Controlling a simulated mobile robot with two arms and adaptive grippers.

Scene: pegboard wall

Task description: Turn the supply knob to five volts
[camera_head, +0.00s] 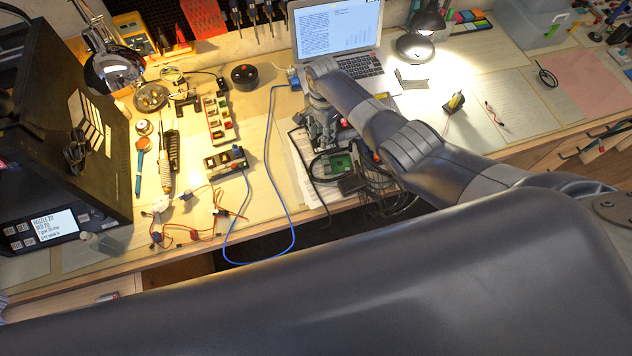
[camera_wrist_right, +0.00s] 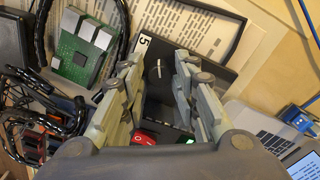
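The supply is a black box (camera_wrist_right: 212,40) under my right gripper in the wrist view. A white "5" mark (camera_wrist_right: 144,42) shows on its face near the left fingertip. A dark knob (camera_wrist_right: 157,70) with a light pointer line lies between the fingers and is hard to make out. My right gripper (camera_wrist_right: 160,62) is open, with one finger on each side of the knob; I cannot tell whether they touch it. In the head view the right gripper (camera_head: 318,128) is over the bench in front of the laptop and hides most of the supply. My left gripper is not in view.
A red switch (camera_wrist_right: 143,138) and a green part lie between the finger bases. A green circuit board (camera_head: 341,163) and black cables crowd the bench edge nearby. The laptop (camera_head: 360,65) stands behind my gripper. A blue cable (camera_head: 272,180) loops at left.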

